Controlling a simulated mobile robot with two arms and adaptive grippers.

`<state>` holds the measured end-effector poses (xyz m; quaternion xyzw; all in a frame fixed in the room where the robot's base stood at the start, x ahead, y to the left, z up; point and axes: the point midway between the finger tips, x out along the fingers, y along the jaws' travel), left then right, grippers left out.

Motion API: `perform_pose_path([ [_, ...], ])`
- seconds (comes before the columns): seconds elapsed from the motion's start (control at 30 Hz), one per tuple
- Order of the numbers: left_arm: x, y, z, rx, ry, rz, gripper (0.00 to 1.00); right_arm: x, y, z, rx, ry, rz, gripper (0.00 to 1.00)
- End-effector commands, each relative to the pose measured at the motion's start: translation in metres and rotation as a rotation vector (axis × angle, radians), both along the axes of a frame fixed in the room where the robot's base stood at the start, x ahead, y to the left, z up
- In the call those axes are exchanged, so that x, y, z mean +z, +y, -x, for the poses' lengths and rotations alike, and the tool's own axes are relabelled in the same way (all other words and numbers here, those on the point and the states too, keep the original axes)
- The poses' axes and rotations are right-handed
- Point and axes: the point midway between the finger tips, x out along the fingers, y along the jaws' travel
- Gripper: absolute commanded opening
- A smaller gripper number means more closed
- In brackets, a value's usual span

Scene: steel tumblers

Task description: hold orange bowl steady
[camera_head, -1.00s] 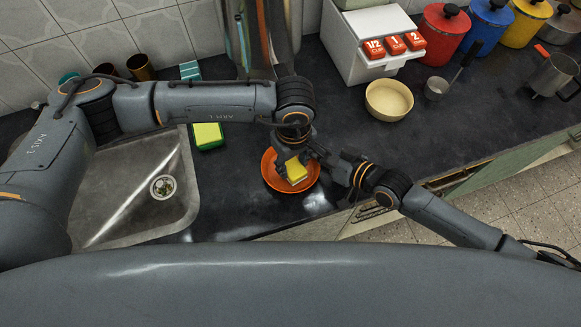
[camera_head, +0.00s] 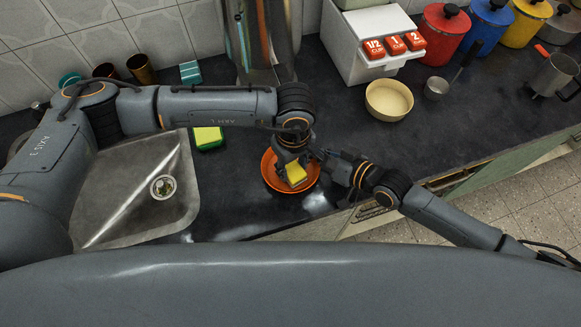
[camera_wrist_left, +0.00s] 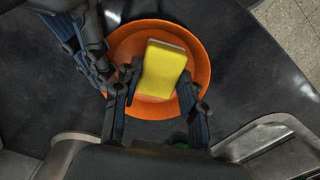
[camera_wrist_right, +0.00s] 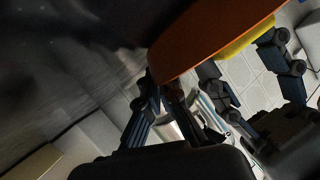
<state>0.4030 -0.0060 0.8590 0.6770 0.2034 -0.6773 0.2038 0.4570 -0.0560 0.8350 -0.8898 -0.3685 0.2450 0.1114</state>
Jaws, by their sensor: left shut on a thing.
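The orange bowl (camera_head: 268,180) stands on the dark counter near its front edge. My left gripper (camera_head: 288,165) reaches down into the bowl and is shut on a yellow sponge (camera_head: 296,174). In the left wrist view, the sponge (camera_wrist_left: 162,70) is between the two fingers and over the inside of the bowl (camera_wrist_left: 200,60). My right gripper (camera_head: 322,158) is at the bowl's right rim. In the right wrist view, its fingertips (camera_wrist_right: 160,88) come close together at the rim of the bowl (camera_wrist_right: 205,35); the bowl's inside is hidden there.
A steel sink (camera_head: 130,205) lies left of the bowl. A green-yellow sponge (camera_head: 208,137) lies on the counter behind. A cream bowl (camera_head: 389,100), a small steel cup (camera_head: 436,88) and a white box (camera_head: 352,50) stand back right.

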Motion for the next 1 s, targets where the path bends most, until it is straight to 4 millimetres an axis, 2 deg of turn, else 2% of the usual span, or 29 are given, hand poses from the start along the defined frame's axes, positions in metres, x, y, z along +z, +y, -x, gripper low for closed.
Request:
perform_pose_path([
  [0.37,-0.006,0.0,0.0,0.0,0.0,0.0,0.16,-0.001,0.0,0.0,0.001,0.001,0.001,0.0],
  [0.8,-0.006,0.011,-0.032,0.002,0.0,0.0,0.16,-0.001,0.0,0.0,0.001,0.001,0.001,0.0],
  [1.0,-0.005,0.012,-0.035,0.001,-0.001,-0.001,0.16,-0.001,0.0,0.0,0.001,0.001,0.001,0.0],
])
